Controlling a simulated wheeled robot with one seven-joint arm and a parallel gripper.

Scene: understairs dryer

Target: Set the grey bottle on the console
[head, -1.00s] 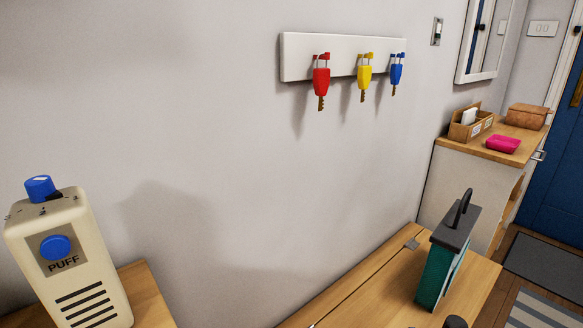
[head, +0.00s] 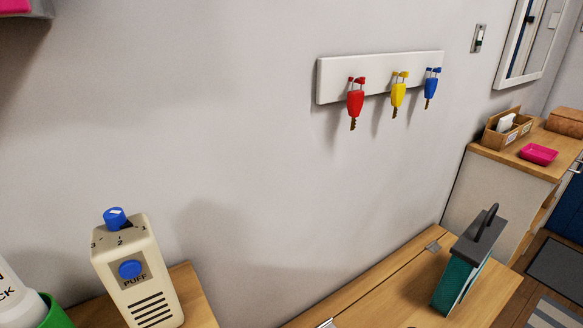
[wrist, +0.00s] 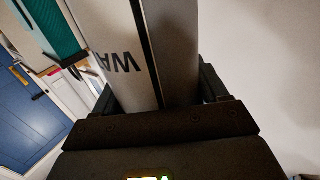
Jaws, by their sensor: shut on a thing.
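My gripper (wrist: 158,98) shows only in the wrist view. Its two dark fingers are shut on the grey bottle (wrist: 116,50), a pale grey body with a dark stripe and the dark letters "WA". The bottle's ends are out of the picture. Neither my gripper nor the grey bottle shows in the head view. A wood-topped cabinet (head: 506,188), perhaps the console, stands at the far right of the head view. A nearer wooden top (head: 393,298) lies at the lower right; I cannot tell which one is the console.
A cream "PUFF" box (head: 140,270) with blue knobs stands on wood at lower left, beside a white container (head: 15,302) in a green holder. A teal box (head: 462,275) with a dark handle occupies the near top's right. A pink dish (head: 538,154) and letter rack (head: 508,128) sit on the cabinet.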

